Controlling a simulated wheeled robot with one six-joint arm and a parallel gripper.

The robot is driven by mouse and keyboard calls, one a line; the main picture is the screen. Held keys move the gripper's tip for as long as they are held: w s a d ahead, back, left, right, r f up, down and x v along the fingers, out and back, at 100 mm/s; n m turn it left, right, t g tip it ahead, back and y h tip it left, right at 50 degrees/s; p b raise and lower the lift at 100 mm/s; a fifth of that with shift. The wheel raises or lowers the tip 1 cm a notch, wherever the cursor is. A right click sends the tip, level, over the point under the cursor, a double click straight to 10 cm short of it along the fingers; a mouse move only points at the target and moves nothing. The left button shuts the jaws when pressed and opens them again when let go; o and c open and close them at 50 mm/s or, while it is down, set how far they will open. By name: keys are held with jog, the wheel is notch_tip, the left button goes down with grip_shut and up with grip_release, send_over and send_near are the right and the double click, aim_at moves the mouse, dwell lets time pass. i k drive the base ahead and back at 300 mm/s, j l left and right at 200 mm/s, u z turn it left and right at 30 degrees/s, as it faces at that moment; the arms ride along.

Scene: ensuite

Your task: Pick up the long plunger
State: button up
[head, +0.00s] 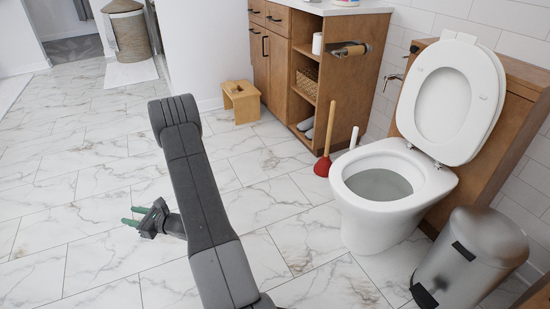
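The long plunger stands upright on the marble floor between the wooden cabinet and the toilet. It has a red rubber cup (322,167) and a light wooden handle (328,130). My gripper (134,216) is over the floor at the left, well apart from the plunger. Its two green-tipped fingers are spread, with nothing visible between them. My arm crosses the middle of the view between the gripper and the plunger.
The toilet (378,215) stands with its lid up, right of the plunger. A white upright stick (353,138) is close behind the plunger. The wooden cabinet (277,60), a small step stool (241,101) and a grey pedal bin (468,262) are nearby. The left floor is clear.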

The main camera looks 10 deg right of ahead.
aim_at(321, 168)
jog(key=i+j, duration=0.15)
jog(key=i, duration=0.35)
jog(key=i+j, duration=0.2)
jog(key=i, duration=0.3)
jog(key=i+j, duration=0.15)
jog(key=i, duration=0.35)
jog(key=i+z, duration=0.15)
jog(key=z, duration=0.3)
jog(key=i+j+z, duration=0.15)
jog(key=z, duration=0.35)
jog(key=i+j+z, duration=0.1)
jog(key=z, duration=0.35)
jog(key=i+l+z, duration=0.15)
jog(key=z, duration=0.3)
jog(key=i+l+z, duration=0.1)
jog(key=z, duration=0.35)
jog(key=i+z, duration=0.25)
jog(key=z, duration=0.2)
jog(key=i+l, duration=0.1)
jog(key=i, duration=0.15)
